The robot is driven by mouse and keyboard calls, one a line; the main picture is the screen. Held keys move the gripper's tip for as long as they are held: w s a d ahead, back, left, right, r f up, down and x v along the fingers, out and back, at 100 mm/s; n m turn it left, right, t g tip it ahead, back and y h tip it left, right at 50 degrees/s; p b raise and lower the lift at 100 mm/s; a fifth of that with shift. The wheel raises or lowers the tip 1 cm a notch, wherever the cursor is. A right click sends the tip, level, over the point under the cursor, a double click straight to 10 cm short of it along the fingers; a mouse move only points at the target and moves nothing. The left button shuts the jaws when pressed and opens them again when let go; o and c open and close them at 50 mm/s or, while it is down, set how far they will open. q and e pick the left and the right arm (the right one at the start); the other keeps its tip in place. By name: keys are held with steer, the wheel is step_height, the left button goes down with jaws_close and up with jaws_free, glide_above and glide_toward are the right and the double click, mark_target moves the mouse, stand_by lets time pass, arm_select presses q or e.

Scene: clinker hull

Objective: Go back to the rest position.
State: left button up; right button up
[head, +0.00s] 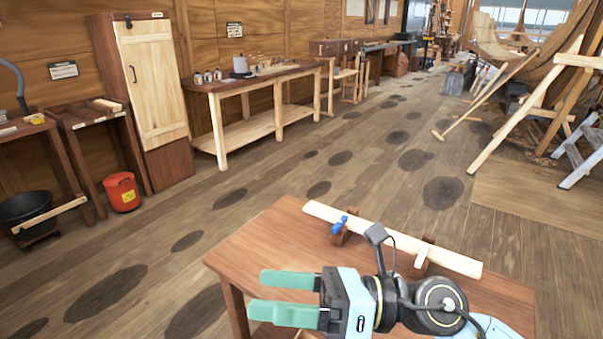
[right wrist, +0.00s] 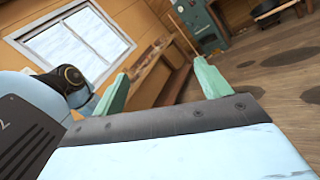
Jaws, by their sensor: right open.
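My right gripper (head: 286,297) shows in the head view over the near left part of a wooden bench. Its two green fingers point left, stand apart and hold nothing. In the right wrist view the gripper (right wrist: 160,88) also has its two fingers spread, with nothing between them. My left gripper is in neither view.
The reddish wooden bench (head: 262,238) bears a pale plank (head: 375,236) on dark blocks, with a blue item (head: 338,226) beside it. A red bucket (head: 122,192), a tall cabinet (head: 150,85) and a workbench (head: 262,82) stand left. The floor between is clear.

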steer(key=w+d+r+m+t+h, duration=0.25)
steer(key=w+d+m+t, duration=0.2)
steer(key=m+t, duration=0.6)
steer(key=w+d+r+m+t+h, duration=0.1)
steer(key=w+d+m+t+h, duration=0.3)
steer(key=m+t, duration=0.65)
steer(key=s+d+f+m+g+h, duration=0.2)
steer(key=d+f+m+g+h, duration=0.5)
steer(key=d+f+m+h, duration=0.85)
steer(key=s+f+m+g+y, duration=0.2)
steer(key=s+f+m+g, duration=0.4)
steer(key=s, duration=0.4)
steer(key=s+f+m+g+y, duration=0.1)
steer(key=s+f+m+g, duration=0.3)
steer(key=s+f, duration=0.5)
step_height(320, 180, down, 26)
steer(key=s+d+r+n+g, duration=0.1)
steer(key=s+g, duration=0.1)
steer(key=g, duration=0.1)
steer(key=s+d+f+g, duration=0.1)
steer(key=s+d+f, duration=0.2)
steer(key=s+f, duration=1.1)
steer(key=shift+s+f, duration=0.15)
steer(key=shift+s, duration=0.65)
steer(key=shift+n, duration=0.25)
